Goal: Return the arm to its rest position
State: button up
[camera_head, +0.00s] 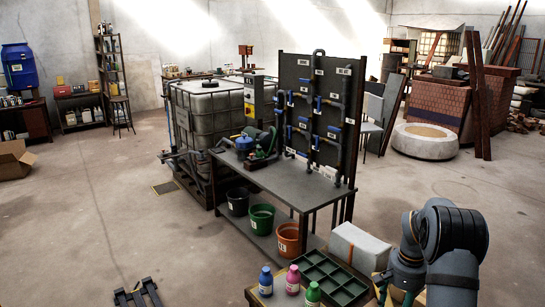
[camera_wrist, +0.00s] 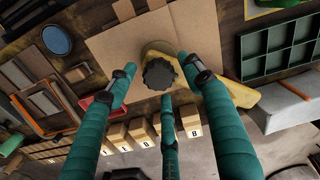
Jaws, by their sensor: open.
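My arm (camera_head: 452,240) stands at the lower right of the head view, bent over at a dark rounded joint. My gripper (camera_head: 383,288) hangs low at the front bench edge, small and partly cut off by the frame. In the wrist view my gripper (camera_wrist: 160,78) has its teal fingers spread apart with nothing held between them. A dark ribbed knob (camera_wrist: 159,74) shows between the fingertips, over a yellow piece (camera_wrist: 240,93) and brown cardboard. How far the fingertips are from the knob I cannot tell.
A green compartment tray (camera_head: 330,275) and a pale block (camera_head: 357,245) lie close to my arm. Blue (camera_head: 265,281), pink (camera_head: 292,279) and green (camera_head: 313,293) bottles stand beside the tray. A workbench with a pipe panel (camera_head: 318,110) rises behind. Open floor (camera_head: 450,185) lies right of it.

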jog(key=n+p, duration=0.1)
jog(key=n, duration=0.1)
jog(key=n+p, duration=0.3)
jog(key=n, duration=0.1)
jog(key=shift+a+r+n+p, duration=0.1)
jog(key=shift+r+n+p, duration=0.2)
jog(key=shift+r+p, duration=0.1)
jog(key=n+p, duration=0.4)
jog(key=n, duration=0.1)
jog(key=shift+a+f+p, duration=0.1)
jog(key=shift+p, duration=0.25)
jog(key=shift+w+n+b, duration=0.15)
jog(key=shift+n+b, duration=0.15)
jog(key=shift+b, duration=0.25)
jog(key=shift+r, duration=0.9)
jog(key=shift+r, duration=0.1)
